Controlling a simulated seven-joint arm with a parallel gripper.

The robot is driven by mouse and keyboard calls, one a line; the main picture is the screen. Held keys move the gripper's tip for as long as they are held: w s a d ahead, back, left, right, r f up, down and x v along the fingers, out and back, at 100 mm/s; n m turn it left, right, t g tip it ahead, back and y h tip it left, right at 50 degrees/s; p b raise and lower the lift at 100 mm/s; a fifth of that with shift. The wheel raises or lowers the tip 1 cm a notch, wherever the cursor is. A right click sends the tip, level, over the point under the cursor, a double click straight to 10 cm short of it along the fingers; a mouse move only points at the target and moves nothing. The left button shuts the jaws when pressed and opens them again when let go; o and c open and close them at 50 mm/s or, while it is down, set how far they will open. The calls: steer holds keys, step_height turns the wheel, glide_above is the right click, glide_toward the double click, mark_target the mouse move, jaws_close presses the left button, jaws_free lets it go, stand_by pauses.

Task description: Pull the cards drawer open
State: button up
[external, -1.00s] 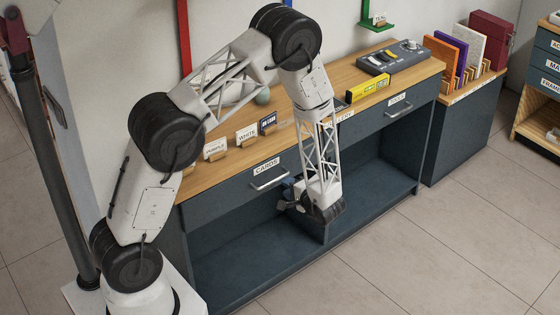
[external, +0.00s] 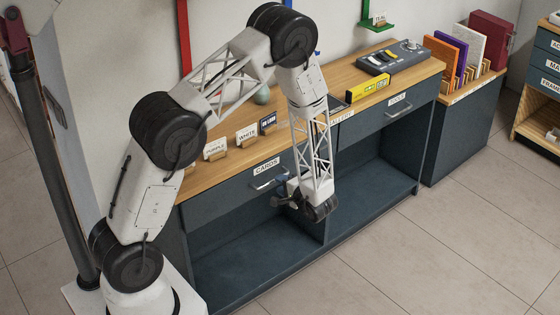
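The cards drawer (external: 225,197) is a dark blue-grey front under the wooden top, labelled CARDS, with a silver bar handle (external: 268,182). It appears shut, its front in line with the desk. My gripper (external: 280,201) is in front of the drawer, just below and right of the handle in the picture, pointing left toward it. The gripper is small and dark here, and I cannot tell whether its fingers are apart or whether it touches the handle. My forearm hides the drawer's right end.
A second drawer labelled TOOLS (external: 385,120) is to the right. Name cards, including PURPLE (external: 215,147) and WHITE (external: 246,134), stand on the desktop (external: 345,75). A yellow level (external: 368,88) and a grey control box (external: 393,58) are further right. The floor in front (external: 420,240) is clear.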

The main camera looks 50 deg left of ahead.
steer(key=shift+x, duration=2.15)
jaws_close()
